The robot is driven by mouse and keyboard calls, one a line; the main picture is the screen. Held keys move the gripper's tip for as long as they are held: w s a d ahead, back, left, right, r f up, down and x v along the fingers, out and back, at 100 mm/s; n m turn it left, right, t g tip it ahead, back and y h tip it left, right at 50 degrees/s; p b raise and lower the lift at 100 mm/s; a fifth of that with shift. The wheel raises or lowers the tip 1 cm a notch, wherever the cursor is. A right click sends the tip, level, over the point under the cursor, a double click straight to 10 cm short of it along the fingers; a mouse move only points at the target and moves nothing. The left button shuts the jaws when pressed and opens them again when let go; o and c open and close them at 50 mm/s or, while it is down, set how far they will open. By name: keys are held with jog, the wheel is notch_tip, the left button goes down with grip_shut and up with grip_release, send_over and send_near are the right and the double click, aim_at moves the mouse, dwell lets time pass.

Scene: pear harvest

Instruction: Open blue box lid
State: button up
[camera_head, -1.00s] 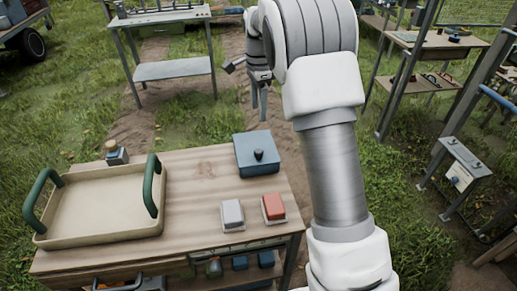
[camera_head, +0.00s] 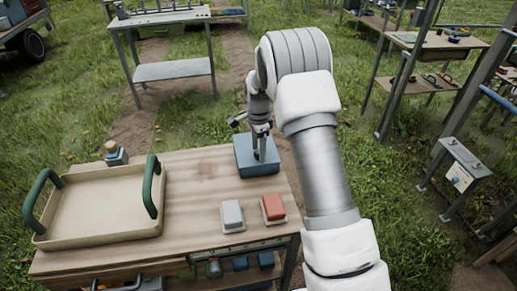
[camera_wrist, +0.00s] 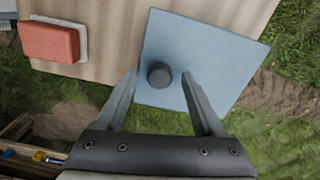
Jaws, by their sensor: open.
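The blue box (camera_head: 254,164) sits at the far right corner of the wooden table, its lid closed. In the wrist view the blue lid (camera_wrist: 200,50) fills the upper middle, with a dark round knob (camera_wrist: 159,74) on it. My gripper (camera_head: 260,155) is above the lid, pointing down. In the wrist view my gripper (camera_wrist: 160,78) is open, with one finger on each side of the knob and gaps between. In the head view the fingers hide the knob. I cannot tell the fingertips' exact height over the lid.
On the wooden table (camera_head: 190,205) are a beige tray (camera_head: 100,205) with green handles, a white block (camera_head: 232,214), a red block (camera_head: 273,207) and a small blue item with a round top (camera_head: 115,153). The table's middle is clear. Grass lies beyond its edge.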

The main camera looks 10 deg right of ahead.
jog(key=shift+c, duration=0.2)
grip_shut()
dwell(1.3)
